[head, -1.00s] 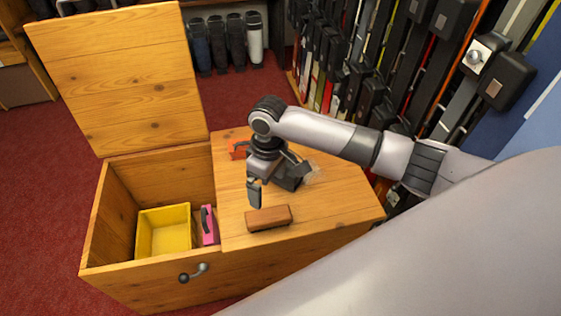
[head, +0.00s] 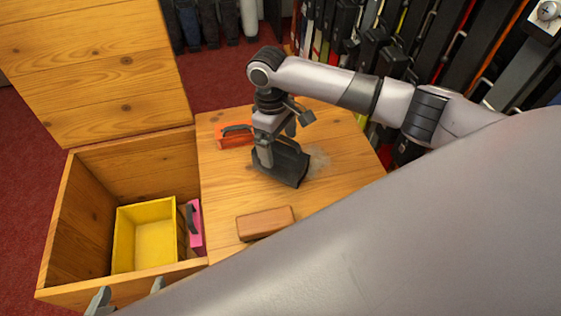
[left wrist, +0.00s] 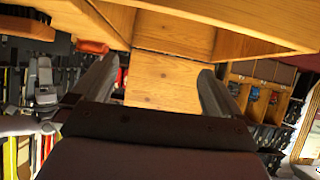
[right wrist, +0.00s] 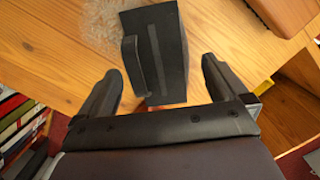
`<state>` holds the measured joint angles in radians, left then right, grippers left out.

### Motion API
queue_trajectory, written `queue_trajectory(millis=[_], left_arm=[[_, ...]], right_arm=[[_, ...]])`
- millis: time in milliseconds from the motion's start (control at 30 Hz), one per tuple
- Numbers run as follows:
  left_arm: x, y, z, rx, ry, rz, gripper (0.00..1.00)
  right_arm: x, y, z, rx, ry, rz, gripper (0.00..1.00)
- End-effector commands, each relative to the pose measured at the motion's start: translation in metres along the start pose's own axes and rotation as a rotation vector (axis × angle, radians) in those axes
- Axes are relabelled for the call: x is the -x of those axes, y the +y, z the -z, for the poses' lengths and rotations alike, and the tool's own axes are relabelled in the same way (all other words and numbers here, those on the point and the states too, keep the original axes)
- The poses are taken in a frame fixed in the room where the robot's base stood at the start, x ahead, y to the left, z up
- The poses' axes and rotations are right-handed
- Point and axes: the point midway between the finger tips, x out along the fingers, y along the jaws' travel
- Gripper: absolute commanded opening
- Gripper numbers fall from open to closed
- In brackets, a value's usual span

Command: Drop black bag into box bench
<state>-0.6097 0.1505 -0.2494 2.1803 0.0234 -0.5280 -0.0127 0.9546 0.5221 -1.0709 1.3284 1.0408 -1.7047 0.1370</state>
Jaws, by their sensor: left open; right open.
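The black bag (head: 285,165), a dark block with a strap-like handle, lies on the wooden bench top in the head view. My right gripper (head: 278,145) is open and just above it, partly covering it. In the right wrist view the bag (right wrist: 168,50) shows ahead of and partly between the open fingers (right wrist: 162,68); contact is not clear. The box bench (head: 55,225) has its lid raised, with an open compartment on the left. My left gripper (head: 128,296) is open and empty at the compartment's front edge; its fingers also show in the left wrist view (left wrist: 158,68).
A yellow bin (head: 150,232) and a pink block (head: 195,228) are inside the compartment. An orange block with a black handle (head: 230,137) and a brown block (head: 265,223) lie on the bench top. The raised lid (head: 95,75) stands behind; packed racks line the back right.

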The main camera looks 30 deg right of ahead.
Motion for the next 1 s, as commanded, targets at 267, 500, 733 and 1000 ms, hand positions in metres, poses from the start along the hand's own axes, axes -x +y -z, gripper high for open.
queue_trajectory(millis=[267,500,733,1000], left_arm=[[-0.005,0.01,0.003,-0.026,0.033,-0.026,1.0],[-0.004,0.011,0.017,-0.036,0.061,-0.028,1.0],[-0.004,0.01,0.017,-0.035,0.059,-0.027,1.0],[-0.003,0.01,0.014,-0.03,0.049,-0.025,1.0]], right_arm=[[-0.043,0.001,-0.002,0.0,-0.002,0.0,1.0],[-0.045,0.001,-0.001,0.0,0.001,0.0,1.0],[-0.044,0.001,-0.001,0.0,0.002,0.0,0.52],[-0.037,0.001,-0.002,0.0,0.003,0.0,0.52]])
